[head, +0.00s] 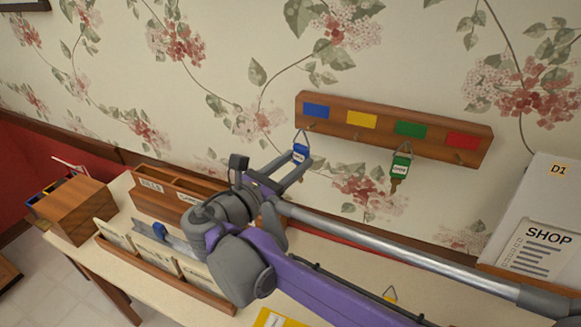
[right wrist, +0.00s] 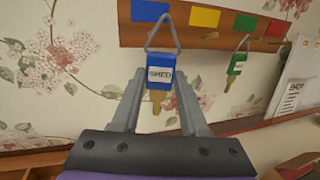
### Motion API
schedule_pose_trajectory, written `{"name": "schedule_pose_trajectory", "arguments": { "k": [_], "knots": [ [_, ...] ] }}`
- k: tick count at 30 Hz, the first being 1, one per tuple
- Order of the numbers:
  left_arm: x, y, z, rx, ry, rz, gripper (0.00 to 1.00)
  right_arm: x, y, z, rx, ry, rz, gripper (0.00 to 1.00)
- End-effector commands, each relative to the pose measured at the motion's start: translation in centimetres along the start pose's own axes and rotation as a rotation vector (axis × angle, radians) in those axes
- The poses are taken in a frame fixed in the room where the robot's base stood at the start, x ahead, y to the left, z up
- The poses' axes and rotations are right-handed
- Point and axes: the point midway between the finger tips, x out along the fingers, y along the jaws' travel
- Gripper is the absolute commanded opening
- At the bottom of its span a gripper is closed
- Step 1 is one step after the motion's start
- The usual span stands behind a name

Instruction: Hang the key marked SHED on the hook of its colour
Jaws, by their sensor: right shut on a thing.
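The blue key tag marked SHED (right wrist: 160,75) has a wire ring above it and a brass key below it. It also shows in the head view (head: 300,153). My right gripper (right wrist: 160,98) is shut on this key and holds it upright in front of the rack, by the blue patch. The wooden rack (head: 385,130) has blue (head: 316,111), yellow, green and red patches with pegs below. The ring's top is close to the peg under blue; I cannot tell whether it is around it. My left gripper is not in view.
A green key (head: 401,166) hangs below the green patch. Wooden organisers (head: 165,203) stand on the table at left.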

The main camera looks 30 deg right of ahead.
Motion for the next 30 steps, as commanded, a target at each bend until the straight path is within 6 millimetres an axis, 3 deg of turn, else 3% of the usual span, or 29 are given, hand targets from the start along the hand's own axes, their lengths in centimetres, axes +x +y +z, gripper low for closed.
{"name": "schedule_pose_trajectory", "arguments": {
  "k": [30],
  "knots": [
    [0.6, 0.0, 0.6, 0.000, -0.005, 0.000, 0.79, 5.8, 1.5, -0.9, 0.000, 0.000, -0.001, 0.00]
  ]
}}
